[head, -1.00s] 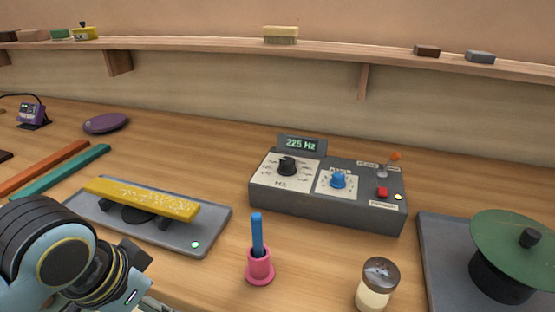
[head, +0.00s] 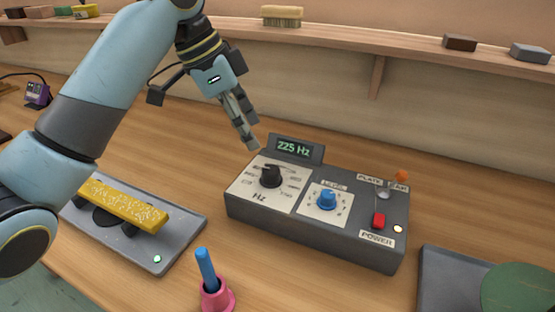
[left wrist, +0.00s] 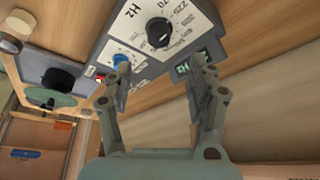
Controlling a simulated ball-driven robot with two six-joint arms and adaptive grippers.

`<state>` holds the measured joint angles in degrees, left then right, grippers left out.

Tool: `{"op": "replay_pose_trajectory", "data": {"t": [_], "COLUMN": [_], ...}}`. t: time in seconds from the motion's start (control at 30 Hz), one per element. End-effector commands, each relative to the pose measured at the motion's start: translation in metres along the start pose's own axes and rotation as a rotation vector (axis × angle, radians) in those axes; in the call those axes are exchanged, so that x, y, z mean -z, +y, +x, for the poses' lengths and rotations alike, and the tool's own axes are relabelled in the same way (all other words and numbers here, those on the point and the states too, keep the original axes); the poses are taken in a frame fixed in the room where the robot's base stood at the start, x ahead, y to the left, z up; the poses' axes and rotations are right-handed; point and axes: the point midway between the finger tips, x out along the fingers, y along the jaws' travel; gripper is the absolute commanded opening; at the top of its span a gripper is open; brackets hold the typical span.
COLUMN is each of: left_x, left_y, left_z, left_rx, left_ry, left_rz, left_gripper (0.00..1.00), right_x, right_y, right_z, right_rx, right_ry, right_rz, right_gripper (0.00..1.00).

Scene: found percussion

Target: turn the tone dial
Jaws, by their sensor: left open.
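The tone dial is a black knob (head: 270,176) on a white plate marked Hz, at the left of the grey control box (head: 320,232). It also shows in the left wrist view (left wrist: 158,32), beyond the fingertips. The display (head: 294,149) behind it reads 225 Hz. My left gripper (head: 250,143) is above the box's back left corner, pointing down, behind and above the dial and apart from it. In the left wrist view the gripper (left wrist: 160,68) has its fingers spread, with nothing between them. My right gripper is not in view.
A blue level knob (head: 327,199), a red power switch (head: 379,220) and an orange-tipped lever (head: 400,176) share the box. A yellow speckled bar (head: 120,203) lies on a grey tray at left. A pink holder (head: 217,297) with a blue stick stands in front. A shelf runs behind.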

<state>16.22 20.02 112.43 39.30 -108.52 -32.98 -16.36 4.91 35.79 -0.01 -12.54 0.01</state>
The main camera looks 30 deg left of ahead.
Motion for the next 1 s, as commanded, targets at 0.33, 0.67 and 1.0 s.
{"op": "replay_pose_trajectory", "data": {"t": [0.33,0.67,1.0], "left_x": [-0.001,-0.001,-0.001], "left_y": [0.002,0.001,0.001], "left_z": [0.069,0.099,0.100], "left_rx": [-0.005,0.000,0.001], "left_ry": [-0.001,-0.001,-0.001], "left_rz": [-0.006,-0.004,-0.004], "left_gripper": [0.57,0.57,0.44], "right_x": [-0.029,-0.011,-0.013], "right_y": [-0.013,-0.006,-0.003], "right_z": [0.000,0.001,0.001], "right_rx": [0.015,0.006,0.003], "right_ry": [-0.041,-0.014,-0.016], "right_rz": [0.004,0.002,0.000], "right_gripper": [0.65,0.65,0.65]}}
